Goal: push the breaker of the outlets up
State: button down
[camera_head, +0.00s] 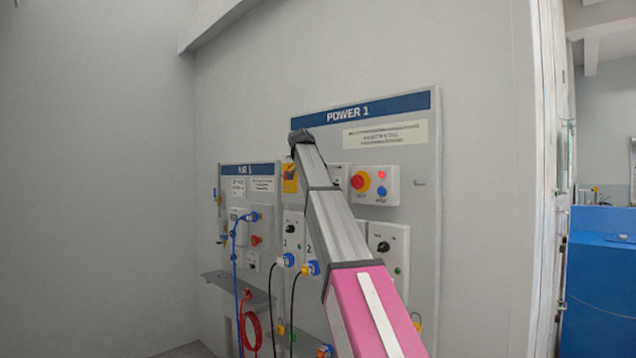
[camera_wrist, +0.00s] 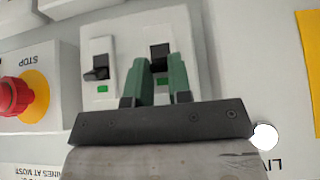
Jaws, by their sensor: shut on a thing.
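Two white breakers with black levers sit side by side on the panel in the wrist view, which shows the panel upside down. My gripper (camera_wrist: 160,72) has its green fingers at the right breaker (camera_wrist: 148,33) and is shut on its black lever (camera_wrist: 159,54). The left breaker (camera_wrist: 99,48) has its own black lever (camera_wrist: 97,73), free of the gripper. A green mark shows on each breaker. I cannot read which one is for the outlets. In the head view my arm covers most of the breaker area, and the fingers are hidden.
A red stop button (camera_wrist: 15,95) on a yellow base is beside the left breaker; it also shows in the head view (camera_head: 360,181). The POWER 1 board (camera_head: 425,160) holds numbered switch boxes and plugged cables below. The AIR 1 board (camera_head: 249,169) stands to its left.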

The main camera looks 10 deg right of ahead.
jog(key=c, duration=1)
grip_release()
jog(key=shift+c, duration=0.2)
jog(key=v, duration=1)
jog(key=shift+s+a+r, duration=0.15)
jog(key=shift+s+r, duration=0.05)
jog(key=shift+r, duration=0.1)
jog(key=shift+a, duration=0.1)
